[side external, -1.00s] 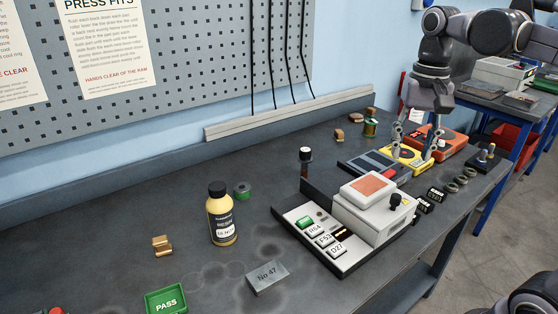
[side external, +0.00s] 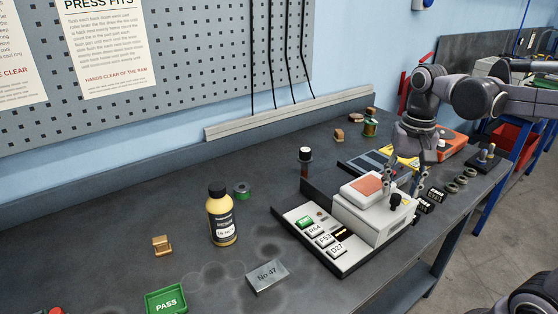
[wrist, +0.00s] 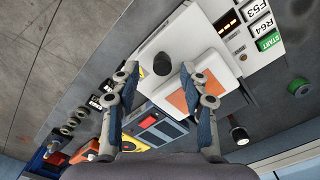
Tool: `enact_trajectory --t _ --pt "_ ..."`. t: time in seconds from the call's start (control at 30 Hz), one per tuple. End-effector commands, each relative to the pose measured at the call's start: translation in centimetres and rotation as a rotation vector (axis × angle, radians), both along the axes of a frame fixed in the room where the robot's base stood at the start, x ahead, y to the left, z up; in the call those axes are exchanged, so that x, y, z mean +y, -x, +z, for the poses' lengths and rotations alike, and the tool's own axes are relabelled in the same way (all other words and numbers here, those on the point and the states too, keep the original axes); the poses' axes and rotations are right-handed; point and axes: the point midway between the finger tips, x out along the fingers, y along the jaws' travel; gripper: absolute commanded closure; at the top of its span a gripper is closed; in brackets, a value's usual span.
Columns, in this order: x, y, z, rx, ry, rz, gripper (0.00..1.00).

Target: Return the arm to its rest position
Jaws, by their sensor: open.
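My gripper (side external: 403,183) is at the far right end of the white bench machine, above its black knob (side external: 396,199). In the wrist view my gripper (wrist: 159,68) is open, its two fingers wide apart with nothing between them. The black knob (wrist: 162,64) shows between the fingertips, on the white housing. An orange pad (wrist: 196,96) on the machine's top lies by the right finger. My arm reaches in from the right side of the bench.
A yellow meter (side external: 402,160) and an orange device (side external: 452,140) stand behind my gripper. Black rings (side external: 462,180) and small labelled blocks lie to its right. A yellow bottle (side external: 221,214), a metal No 47 plate (side external: 267,276) and a green PASS tray (side external: 166,299) stand at left.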

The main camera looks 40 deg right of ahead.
Motion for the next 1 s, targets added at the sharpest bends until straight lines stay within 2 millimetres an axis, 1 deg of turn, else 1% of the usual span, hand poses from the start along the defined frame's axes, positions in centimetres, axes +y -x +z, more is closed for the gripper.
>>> enact_trajectory --t 0.1,0.23,0.4,0.63,0.67,0.7,0.77,0.8,0.83,0.87,0.93,0.97,1.0 --pt "0.0 -0.1 -1.2 0.000 0.000 0.000 0.55" --pt "0.0 -0.1 -2.1 -0.001 -0.001 0.000 0.55" --pt "0.0 0.0 -2.5 -0.001 -0.001 0.000 0.55" --pt "0.0 0.0 -2.6 -0.001 -0.001 0.000 0.55" --pt "0.0 0.0 -2.6 -0.001 -0.001 0.000 0.49" --pt "-0.1 -0.1 -2.5 -0.001 0.000 -0.002 0.38" --pt "-0.4 -0.3 -2.4 -0.006 -0.001 -0.013 0.20" --pt "-0.9 -0.7 -2.2 -0.013 -0.002 -0.029 0.09" --pt "-1.4 -1.1 -2.0 -0.021 -0.004 -0.045 0.00" --pt "-2.1 -1.6 -1.7 -0.031 -0.006 -0.067 0.00" --pt "-4.5 -3.1 -0.9 -0.063 -0.009 -0.135 0.00" --pt "-5.8 -3.8 -0.5 -0.082 -0.010 -0.172 0.00" --pt "-7.9 -4.8 0.1 -0.108 -0.011 -0.227 0.00"
